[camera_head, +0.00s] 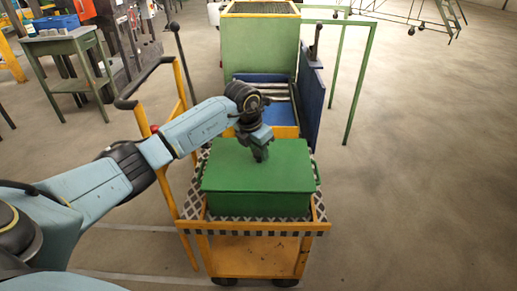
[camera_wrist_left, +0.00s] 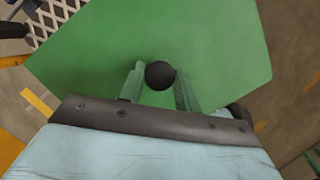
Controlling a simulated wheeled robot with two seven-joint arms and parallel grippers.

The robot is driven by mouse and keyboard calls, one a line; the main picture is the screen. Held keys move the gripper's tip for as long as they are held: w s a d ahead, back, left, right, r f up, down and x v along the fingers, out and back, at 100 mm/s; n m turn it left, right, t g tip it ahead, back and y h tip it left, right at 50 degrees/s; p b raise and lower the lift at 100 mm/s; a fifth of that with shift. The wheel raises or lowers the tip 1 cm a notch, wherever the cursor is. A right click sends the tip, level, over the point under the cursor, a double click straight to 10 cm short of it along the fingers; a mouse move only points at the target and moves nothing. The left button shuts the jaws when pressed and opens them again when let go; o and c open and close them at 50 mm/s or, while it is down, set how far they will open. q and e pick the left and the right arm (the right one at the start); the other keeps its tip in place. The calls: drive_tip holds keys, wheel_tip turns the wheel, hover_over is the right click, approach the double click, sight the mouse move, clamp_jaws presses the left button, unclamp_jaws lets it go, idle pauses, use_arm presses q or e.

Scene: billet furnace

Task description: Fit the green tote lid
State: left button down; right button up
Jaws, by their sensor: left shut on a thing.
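The green tote (camera_head: 258,204) stands on the yellow cart in the head view. The green lid (camera_head: 225,165) lies over its top and looks roughly level; I cannot tell whether it is fully seated. My left gripper (camera_head: 260,155) reaches down from above to the middle of the lid. In the left wrist view the green lid (camera_wrist_left: 215,45) fills the middle, with a dark round knob (camera_wrist_left: 160,75) between the fingers of my left gripper (camera_wrist_left: 160,88). The gripper is shut on this knob. My right gripper is in neither view.
The yellow cart (camera_head: 255,255) has a checkered top edge around the tote and a handle rail (camera_head: 165,130) on its left. Behind it stand a green machine (camera_head: 262,45) and a blue panel (camera_head: 311,105). A green table (camera_head: 60,45) is at back left. Floor at right is clear.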

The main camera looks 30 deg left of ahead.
use_arm(q)
drive_tip(key=shift+f, duration=0.35)
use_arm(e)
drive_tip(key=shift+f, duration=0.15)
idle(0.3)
use_arm(q)
drive_tip(key=c, duration=0.9)
unclamp_jaws()
drive_tip(key=p+v, duration=0.1)
drive_tip(key=v, duration=0.3)
drive_tip(key=shift+w, duration=0.1)
drive_tip(key=shift+p+v, duration=1.5)
drive_tip(key=shift+v, duration=3.25)
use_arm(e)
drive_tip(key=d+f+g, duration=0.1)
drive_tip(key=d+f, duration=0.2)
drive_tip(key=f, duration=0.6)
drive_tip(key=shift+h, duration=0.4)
use_arm(q)
drive_tip(key=shift+f, duration=0.1)
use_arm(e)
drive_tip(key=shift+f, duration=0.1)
